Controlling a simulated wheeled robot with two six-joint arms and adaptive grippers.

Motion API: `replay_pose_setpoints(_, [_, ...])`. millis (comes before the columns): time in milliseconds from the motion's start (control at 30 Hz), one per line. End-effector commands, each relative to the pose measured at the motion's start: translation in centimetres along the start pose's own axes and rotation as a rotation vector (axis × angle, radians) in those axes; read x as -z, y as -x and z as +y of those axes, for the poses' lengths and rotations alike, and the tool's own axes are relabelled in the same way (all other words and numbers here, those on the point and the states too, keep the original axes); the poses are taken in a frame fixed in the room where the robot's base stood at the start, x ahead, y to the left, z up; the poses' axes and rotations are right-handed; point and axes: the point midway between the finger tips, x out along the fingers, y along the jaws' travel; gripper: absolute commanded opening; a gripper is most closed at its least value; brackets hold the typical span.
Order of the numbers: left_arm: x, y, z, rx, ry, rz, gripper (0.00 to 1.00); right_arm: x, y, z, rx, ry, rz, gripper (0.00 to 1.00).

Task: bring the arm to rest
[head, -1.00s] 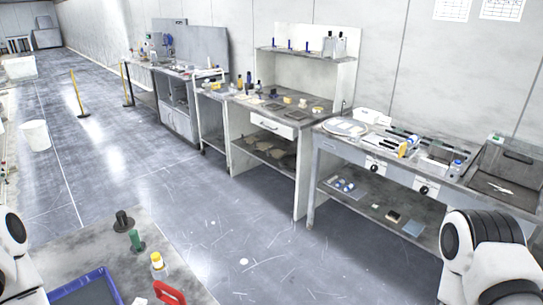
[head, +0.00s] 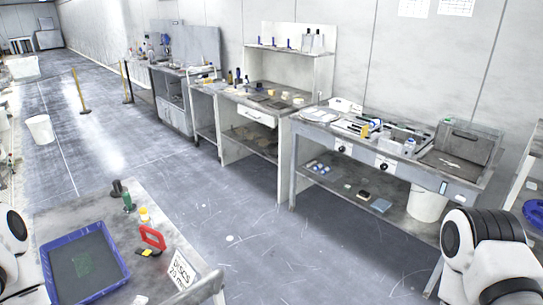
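My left arm shows only as white and black links at the lower left edge, beside the near table (head: 170,282). My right arm shows as a white link with a black ribbed joint at the lower right. Neither gripper is inside the head view, so I cannot see whether they hold anything. No task object other than the arms is named.
On the near table are a blue tray (head: 52,249), a red-handled item (head: 152,238), a green bottle (head: 127,203), a yellow-capped bottle (head: 145,215) and a sign (head: 181,270). Workbenches (head: 300,127) line the wall. The floor between is clear.

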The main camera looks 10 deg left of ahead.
Motion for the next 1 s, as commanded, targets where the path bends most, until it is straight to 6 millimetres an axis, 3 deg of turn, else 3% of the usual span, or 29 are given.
replay_pose_setpoints(33, [-0.7,-0.4,-1.4,0.001,-0.008,-0.021,0.44,0.0,-1.4,0.0,0.0,0.0,0.001,0.0])
replay_pose_setpoints(233, [-4.0,-1.5,-3.3,0.008,-0.057,-0.116,0.44,0.0,-3.5,0.0,0.0,0.001,0.0,0.0])
replay_pose_setpoints(367, [-6.6,-2.2,-6.2,0.069,-0.127,-0.19,0.44,0.0,-5.1,0.0,0.0,0.001,0.001,0.0])
replay_pose_setpoints(467, [-8.7,-2.5,-9.4,0.153,-0.224,-0.258,0.44,0.0,-6.3,0.0,0.0,0.0,0.001,0.0])
replay_pose_setpoints(633, [-12.0,-1.7,-16.9,0.372,-0.497,-0.414,0.44,0.0,-8.5,0.1,0.0,0.0,0.0,0.0])
replay_pose_setpoints(733, [-13.0,0.5,-23.1,0.58,-0.751,-0.558,0.44,0.0,-10.0,0.1,0.0,0.0,0.0,0.0])
replay_pose_setpoints(800, [-12.6,3.1,-26.6,0.753,-0.936,-0.684,0.44,0.0,-10.5,0.1,0.0,0.0,0.0,0.0])
replay_pose_setpoints(900, [-11.0,7.3,-28.8,0.967,-1.089,-0.85,0.44,0.0,-10.0,0.1,0.0,0.0,0.0,0.0])
replay_pose_setpoints(1000, [-10.2,9.8,-29.6,1.066,-1.138,-0.967,0.44,0.0,-9.9,0.1,0.0,0.0,0.001,0.0])
